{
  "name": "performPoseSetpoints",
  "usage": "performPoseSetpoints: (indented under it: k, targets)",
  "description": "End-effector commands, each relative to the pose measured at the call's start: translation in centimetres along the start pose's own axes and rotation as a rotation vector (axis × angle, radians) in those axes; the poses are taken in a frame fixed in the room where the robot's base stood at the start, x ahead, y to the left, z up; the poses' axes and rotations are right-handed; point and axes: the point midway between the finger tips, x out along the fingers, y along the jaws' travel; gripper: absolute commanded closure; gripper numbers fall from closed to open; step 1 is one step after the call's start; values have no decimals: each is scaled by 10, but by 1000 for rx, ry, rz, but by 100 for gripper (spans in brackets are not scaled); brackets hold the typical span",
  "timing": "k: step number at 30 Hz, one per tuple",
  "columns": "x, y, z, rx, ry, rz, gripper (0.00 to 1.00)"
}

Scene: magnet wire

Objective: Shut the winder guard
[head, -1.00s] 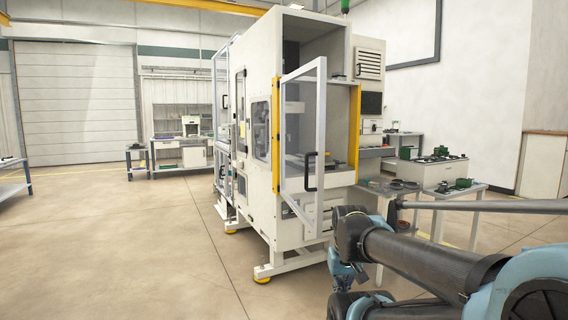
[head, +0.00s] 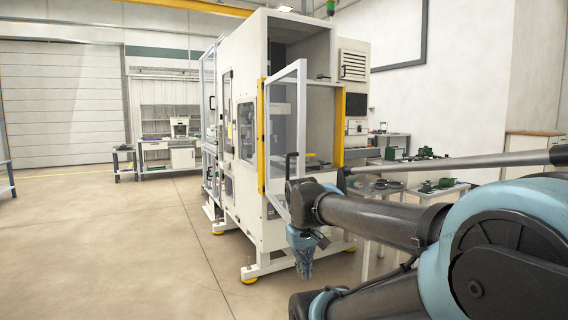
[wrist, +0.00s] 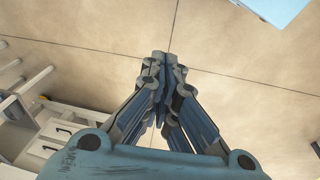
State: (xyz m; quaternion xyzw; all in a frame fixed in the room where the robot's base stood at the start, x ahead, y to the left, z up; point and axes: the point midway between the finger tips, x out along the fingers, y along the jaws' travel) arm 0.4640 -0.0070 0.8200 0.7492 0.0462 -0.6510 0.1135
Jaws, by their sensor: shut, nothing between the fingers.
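The winder guard (head: 284,122) is a clear panel in a pale frame on the front of the tall white winder (head: 243,68). It stands open, swung out from the yellow post on the left of the opening. Its black upright handle (head: 291,165) is on the free edge. My arm hides the lower part of the guard. My gripper (head: 303,274) points down in front of the machine, below the handle and apart from it as far as I can tell. In the wrist view my gripper (wrist: 165,62) is shut and empty above the floor.
Benches with green devices (head: 425,155) stand to the right of the winder, partly behind my arm. A workbench (head: 168,150) stands at the back left. Open concrete floor (head: 110,245) lies to the left. The winder's feet stick out at its base.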

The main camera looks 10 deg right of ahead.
Motion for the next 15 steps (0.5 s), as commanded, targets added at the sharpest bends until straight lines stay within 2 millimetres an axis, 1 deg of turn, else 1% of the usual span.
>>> performPoseSetpoints:
  k: [1,3,8,9,14,15]
  targets:
    - [-16,6,-14,-59,-17,18,100]
    - [-36,14,-31,-148,-42,46,100]
    - [-80,30,-75,-346,-106,108,100]
    - [-91,33,-86,-396,-122,122,100]
    - [-131,43,-134,-587,-193,178,100]
    - [-141,45,-146,-635,-212,192,100]
